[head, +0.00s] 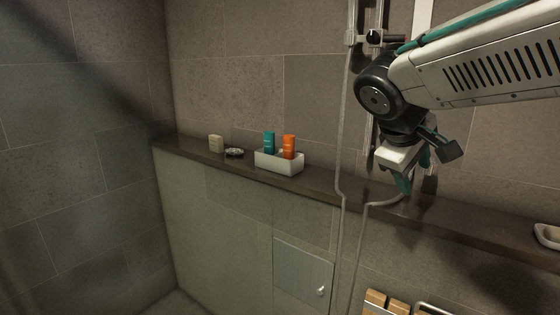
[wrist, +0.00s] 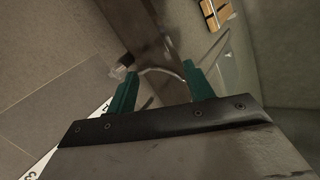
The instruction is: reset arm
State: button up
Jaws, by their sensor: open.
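My gripper (head: 405,182) hangs from my arm at the right of the head view, over the dark ledge (head: 335,184) and close to the shower hose. In the wrist view its two green fingers (wrist: 160,90) stand apart with nothing between them. The hose (wrist: 165,72) curves behind the fingers there. A white tray (head: 279,164) stands on the ledge to the left of my gripper, well apart from it. The tray holds a teal bottle (head: 269,141) and an orange bottle (head: 289,146).
A beige block (head: 216,143) and a small dark round dish (head: 234,153) stand left of the tray. A shower rail and hose (head: 344,120) run beside my arm. A white soap dish (head: 547,235) sits at the far right. A wooden slatted piece (head: 376,299) is below.

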jog(key=s+f+m+g+y, duration=0.1)
jog(key=s+f+m+y, duration=0.1)
jog(key=s+f, duration=0.2)
jog(key=s+d+f+m+g+y, duration=0.1)
jog(key=s+f, duration=0.3)
jog(key=s, duration=0.7)
jog(key=s+f+m+g+y, duration=0.1)
jog(key=s+f+m+y, duration=0.2)
jog(key=s, duration=0.5)
jog(key=shift+d+f+m, duration=0.2)
jog(key=shift+f+m, duration=0.1)
jog(key=shift+f, duration=0.3)
jog(key=shift+s+r, duration=0.2)
jog(key=shift+r, duration=0.25)
